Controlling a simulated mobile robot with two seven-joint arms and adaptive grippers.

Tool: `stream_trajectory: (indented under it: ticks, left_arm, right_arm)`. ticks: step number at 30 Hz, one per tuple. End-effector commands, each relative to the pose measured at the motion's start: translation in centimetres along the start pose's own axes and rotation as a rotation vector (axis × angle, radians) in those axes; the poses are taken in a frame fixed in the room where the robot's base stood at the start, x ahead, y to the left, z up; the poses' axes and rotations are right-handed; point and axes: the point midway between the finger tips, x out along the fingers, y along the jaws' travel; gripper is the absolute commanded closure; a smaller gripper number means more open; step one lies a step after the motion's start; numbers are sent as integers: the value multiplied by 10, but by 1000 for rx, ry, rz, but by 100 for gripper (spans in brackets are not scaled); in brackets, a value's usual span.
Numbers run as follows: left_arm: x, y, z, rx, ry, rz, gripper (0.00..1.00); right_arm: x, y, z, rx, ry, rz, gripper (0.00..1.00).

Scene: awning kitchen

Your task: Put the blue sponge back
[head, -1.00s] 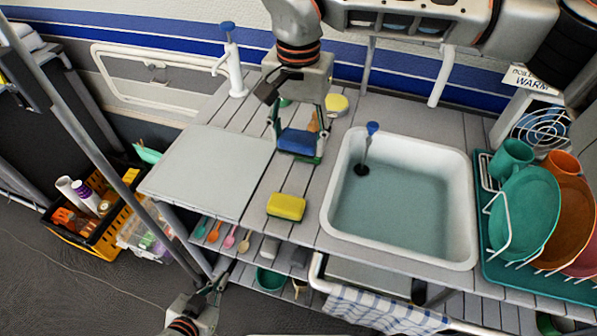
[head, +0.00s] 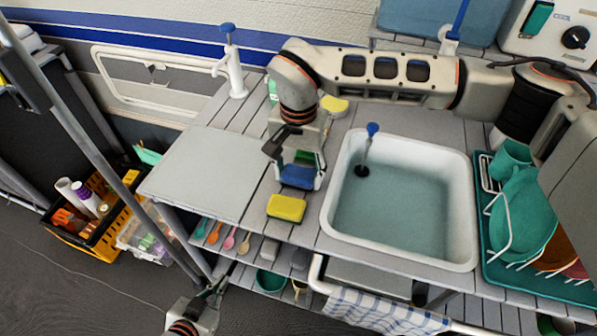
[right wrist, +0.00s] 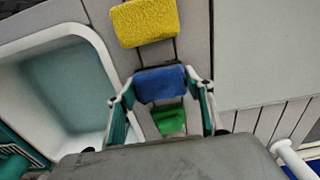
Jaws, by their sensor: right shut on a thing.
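The blue sponge (head: 297,177) is between the fingertips of my right gripper (head: 298,181), which is shut on it. It sits just behind the yellow sponge (head: 287,208) on the grey slatted counter. I cannot tell whether the blue sponge touches the counter. In the right wrist view the blue sponge (right wrist: 160,84) spans between both fingers, with the yellow sponge (right wrist: 145,20) beyond it and a green item (right wrist: 170,120) on the nearer side. My left gripper (head: 216,284) is low at the bottom, away from the counter; its opening is unclear.
The white sink (head: 400,252) with water is right of the sponges. A dish rack (head: 490,258) with plates stands further right. A grey board (head: 208,172) covers the counter's left, clear on top. A pump tap (head: 234,70) and a yellow round item (head: 335,104) are behind.

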Motion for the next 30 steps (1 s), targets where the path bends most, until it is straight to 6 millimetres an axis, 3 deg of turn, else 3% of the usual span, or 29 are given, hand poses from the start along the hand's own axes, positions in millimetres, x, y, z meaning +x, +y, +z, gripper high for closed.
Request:
stream_trajectory:
  ticks: [5, 6, 7, 8, 20, 23, 30]
  left_arm:
    - [1, 0, 2, 0, -1, 0, 100]
    - [1, 0, 2, 0, -1, 0, 100]
    - [1, 0, 1, 0, -1, 0, 100]
    - [1, 0, 1, 1, -1, 0, 100]
    - [-1, -1, -5, 1, 7, -2, 100]
    - [0, -1, -4, 0, 6, -1, 100]
    - [0, -1, -2, 0, 3, -1, 100]
  right_arm:
    - [4, 0, 0, -1, 0, 0, 68]
    - [3, 0, 0, -1, 1, 0, 41]
    - [3, 0, 0, -1, 1, 0, 33]
    - [3, 0, 0, -1, 0, 0, 31]
    - [-2, 0, 0, 0, 0, 0, 31]
    - [-13, 0, -1, -1, 3, -1, 31]
    - [-62, 0, -1, -1, 5, -2, 31]
